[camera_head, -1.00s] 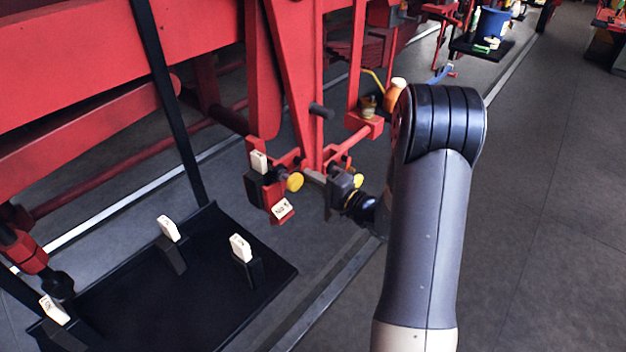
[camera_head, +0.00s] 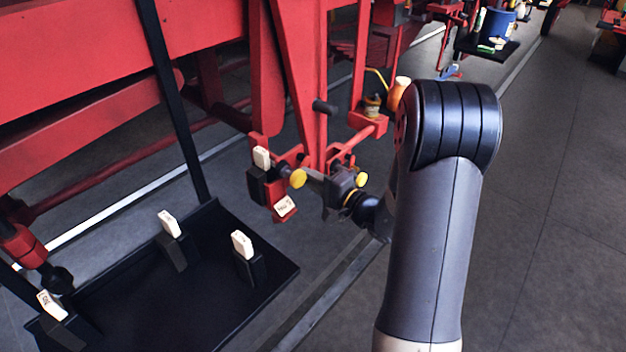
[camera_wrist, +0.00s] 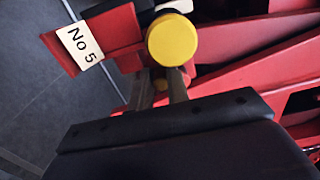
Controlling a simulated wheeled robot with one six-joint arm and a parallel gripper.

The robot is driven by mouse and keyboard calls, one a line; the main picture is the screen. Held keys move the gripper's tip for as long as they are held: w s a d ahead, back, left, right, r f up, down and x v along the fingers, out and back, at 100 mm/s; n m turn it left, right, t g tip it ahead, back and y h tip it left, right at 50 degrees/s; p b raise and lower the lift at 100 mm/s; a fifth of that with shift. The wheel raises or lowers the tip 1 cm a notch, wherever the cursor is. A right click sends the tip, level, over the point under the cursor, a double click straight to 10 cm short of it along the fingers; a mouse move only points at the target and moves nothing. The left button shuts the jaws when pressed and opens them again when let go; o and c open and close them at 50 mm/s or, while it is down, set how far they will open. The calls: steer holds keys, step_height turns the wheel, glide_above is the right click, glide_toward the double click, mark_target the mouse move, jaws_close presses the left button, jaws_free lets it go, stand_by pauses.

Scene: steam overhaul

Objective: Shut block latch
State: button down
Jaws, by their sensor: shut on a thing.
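A red bracket (camera_head: 284,216) with a "No 5" label hangs at the lower end of the red frame. A black block (camera_head: 257,186) with a white tag stands at its left side. A round yellow knob (camera_head: 298,178) sits at the bracket's right, apparently the latch handle; it is large in the wrist view (camera_wrist: 172,40), just beyond the fingers. My gripper (camera_head: 313,176) reaches in from the right. Its fingers (camera_wrist: 161,92) are shut on the latch handle at the knob. The grip itself and the latch's seat are partly hidden.
A black tray (camera_head: 200,300) at lower left holds several black blocks with white tags. A second yellow knob (camera_head: 361,179) shows beside my wrist. An oil can (camera_head: 372,106) stands on a red ledge behind. The floor at right is open.

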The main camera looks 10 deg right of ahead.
steer(key=shift+w+r, duration=0.1)
steer(key=shift+r, duration=0.3)
steer(key=shift+a+r, duration=0.15)
steer(key=shift+r, duration=0.35)
steer(key=shift+s+b, duration=0.2)
steer(key=shift+b, duration=0.35)
steer(key=shift+a+r, duration=0.1)
steer(key=shift+r, duration=0.4)
steer(key=c, duration=1.5)
jaws_free()
steer(key=shift+s+f+b, duration=0.1)
steer(key=shift+b, duration=0.2)
